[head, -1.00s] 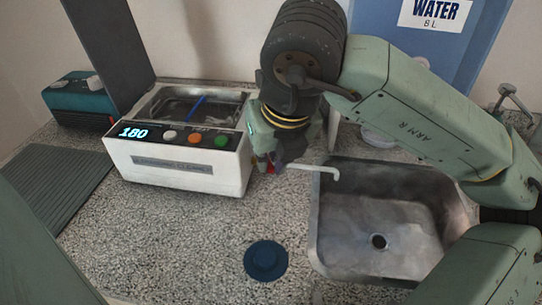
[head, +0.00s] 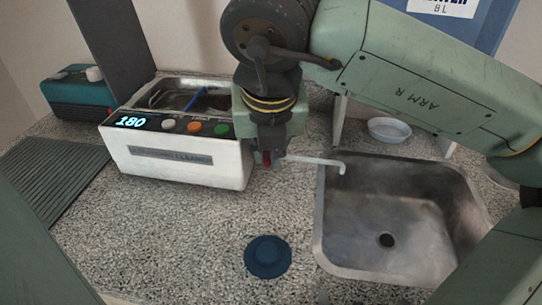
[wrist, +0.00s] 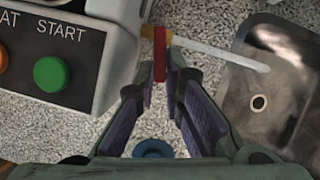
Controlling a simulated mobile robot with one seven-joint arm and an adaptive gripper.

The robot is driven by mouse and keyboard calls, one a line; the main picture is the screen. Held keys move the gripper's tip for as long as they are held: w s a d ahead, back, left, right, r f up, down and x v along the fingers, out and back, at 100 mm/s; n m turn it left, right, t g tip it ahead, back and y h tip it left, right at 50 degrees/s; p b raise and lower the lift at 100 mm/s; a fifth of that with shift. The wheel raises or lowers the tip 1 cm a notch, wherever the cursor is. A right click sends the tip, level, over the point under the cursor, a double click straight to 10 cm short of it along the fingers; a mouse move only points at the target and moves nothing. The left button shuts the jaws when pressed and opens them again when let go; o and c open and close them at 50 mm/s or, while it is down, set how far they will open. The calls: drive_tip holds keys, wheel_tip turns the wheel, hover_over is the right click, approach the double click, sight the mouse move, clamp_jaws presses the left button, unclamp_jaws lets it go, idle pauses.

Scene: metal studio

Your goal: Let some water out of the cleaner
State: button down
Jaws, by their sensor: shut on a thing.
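The cleaner (head: 175,160) is a white box with an open metal basin, a display reading 180 and several round buttons. Its green START button (wrist: 53,74) shows large in the wrist view. A pale drain spout (head: 318,161) runs from its right side, its bent tip over the sink (head: 385,205). The red tap handle (wrist: 159,55) stands at the spout's root, across the spout in the wrist view. My gripper (wrist: 163,82) is shut on this handle; in the head view it (head: 265,157) hides most of it. I cannot make out water at the spout tip.
A blue round stopper-like disc (head: 267,257) lies on the speckled counter in front. A white bowl (head: 389,130) stands behind the sink, near a blue water container (head: 485,30). A teal box (head: 80,92) and a ribbed mat (head: 50,180) are at left.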

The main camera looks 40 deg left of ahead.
idle(0.3)
drive_tip(key=c, duration=1.7)
unclamp_jaws()
drive_tip(key=shift+r+p, duration=0.1)
drive_tip(key=shift+p, duration=0.2)
